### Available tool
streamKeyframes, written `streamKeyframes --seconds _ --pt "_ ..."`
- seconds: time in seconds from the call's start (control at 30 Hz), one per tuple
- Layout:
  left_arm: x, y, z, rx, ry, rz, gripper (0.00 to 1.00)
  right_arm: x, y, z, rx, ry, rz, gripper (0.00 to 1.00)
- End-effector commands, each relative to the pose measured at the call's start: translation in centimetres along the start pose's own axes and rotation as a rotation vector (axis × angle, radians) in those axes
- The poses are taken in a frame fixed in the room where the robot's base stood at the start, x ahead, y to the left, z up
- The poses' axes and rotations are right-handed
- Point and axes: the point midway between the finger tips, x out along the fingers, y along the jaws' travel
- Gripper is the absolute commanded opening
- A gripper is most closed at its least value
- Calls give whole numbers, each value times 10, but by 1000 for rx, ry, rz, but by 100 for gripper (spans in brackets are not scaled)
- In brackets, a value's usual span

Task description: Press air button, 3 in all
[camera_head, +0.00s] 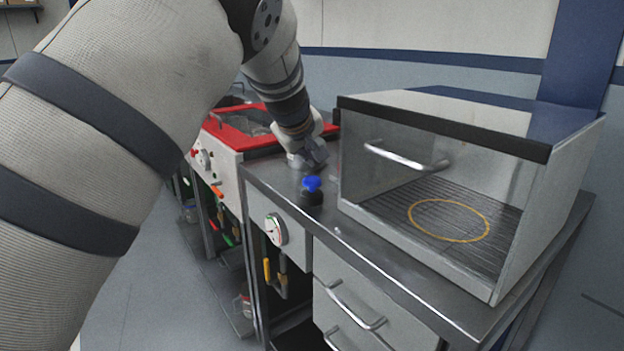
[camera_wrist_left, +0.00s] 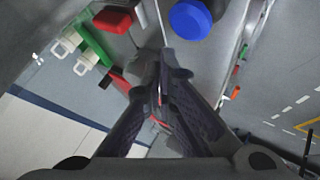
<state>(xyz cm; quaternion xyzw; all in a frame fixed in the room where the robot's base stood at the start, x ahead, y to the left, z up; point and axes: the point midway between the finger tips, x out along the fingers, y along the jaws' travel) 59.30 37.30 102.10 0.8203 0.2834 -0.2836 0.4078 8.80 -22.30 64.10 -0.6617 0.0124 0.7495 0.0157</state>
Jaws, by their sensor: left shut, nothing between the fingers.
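A blue button (camera_head: 312,184) on a black base stands on the front part of the metal counter, left of the clear-fronted box. I take it to be the air button. Its round blue top (camera_wrist_left: 190,18) also shows at the top of the left wrist view. My left gripper (camera_head: 316,161) is just behind and above the button in the head view, partly hidden by its own wrist. In the left wrist view its fingers (camera_wrist_left: 163,58) are together and empty, a little short of the blue top. I cannot tell whether they touch it. My right gripper is not in view.
A clear-fronted box (camera_head: 440,190) with a handle and a yellow ring on its ribbed floor fills the counter's right side. A red-rimmed basin (camera_head: 235,133) is at the left. A gauge (camera_head: 276,230) and drawers (camera_head: 355,310) are on the counter's front.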

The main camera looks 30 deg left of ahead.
Motion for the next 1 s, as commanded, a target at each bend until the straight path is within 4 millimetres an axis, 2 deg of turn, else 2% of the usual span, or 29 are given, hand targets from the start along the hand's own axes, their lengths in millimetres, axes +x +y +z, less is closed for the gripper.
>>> streamKeyframes --seconds 0.37,1.0 --pt "-23 17 -17 1 1 0 0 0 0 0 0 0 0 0" --pt "-24 17 -17 0 0 -1 0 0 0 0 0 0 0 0"
